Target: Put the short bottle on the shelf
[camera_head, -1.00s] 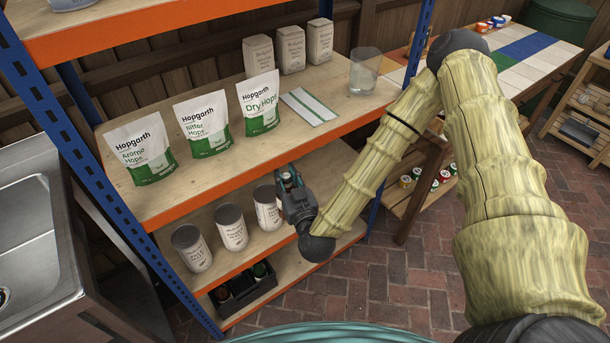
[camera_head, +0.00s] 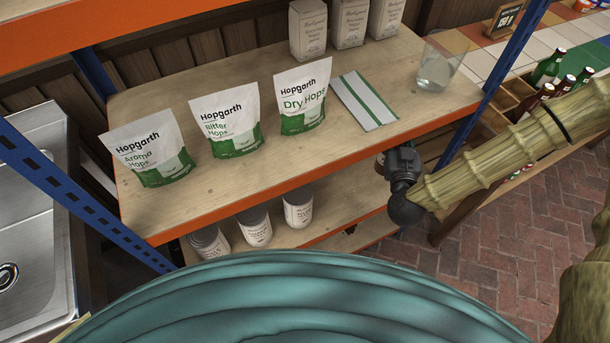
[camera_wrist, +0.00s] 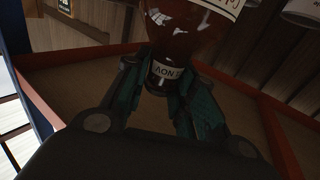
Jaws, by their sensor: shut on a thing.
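My gripper (camera_head: 401,165) is at the orange front edge of the shelf rack, toward its right end. In the wrist view my gripper (camera_wrist: 160,92) is shut on the neck of a brown glass bottle (camera_wrist: 185,28) with a pale label, apparently the short bottle. Its full height is cut off by the frame, and in the head view it is mostly hidden by the gripper. The rack has an upper board (camera_head: 235,182) and a lower board (camera_head: 330,205). The held bottle is close to the right part of the lower board; whether it touches it I cannot tell.
Three hop pouches (camera_head: 228,125), a striped cloth (camera_head: 366,102), a clear cup (camera_head: 437,66) and paper bags stand on the upper board. Three grey-lidded cans (camera_head: 255,228) stand on the lower board's left. A blue post (camera_head: 515,50) is at the right. A sink (camera_head: 35,220) is left.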

